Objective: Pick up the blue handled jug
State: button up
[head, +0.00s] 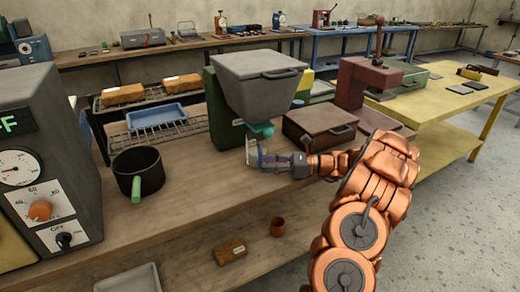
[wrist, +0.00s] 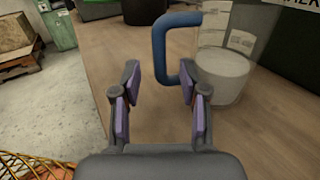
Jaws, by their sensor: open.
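The jug (wrist: 222,75) is clear with a blue handle (wrist: 160,48). It stands upright on the wooden bench, right of centre in the wrist view. In the head view the jug (head: 251,153) shows small, just below the green spout of a grey and dark green machine, partly hidden by my gripper (head: 272,160). In the wrist view my gripper (wrist: 157,88) is open and empty. The handle lies just ahead of the fingers, across the gap between the tips, and its lower end appears close to the right fingertip. I cannot tell whether they touch.
The machine (head: 258,92) rises right behind the jug. A dark red case (head: 318,128) lies right of it on the bench. A black pot (head: 140,168) with a green handle stands to the left. Bare bench (head: 190,190) lies between pot and jug.

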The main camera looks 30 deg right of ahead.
jog(key=shift+x, duration=1.45)
grip_shut()
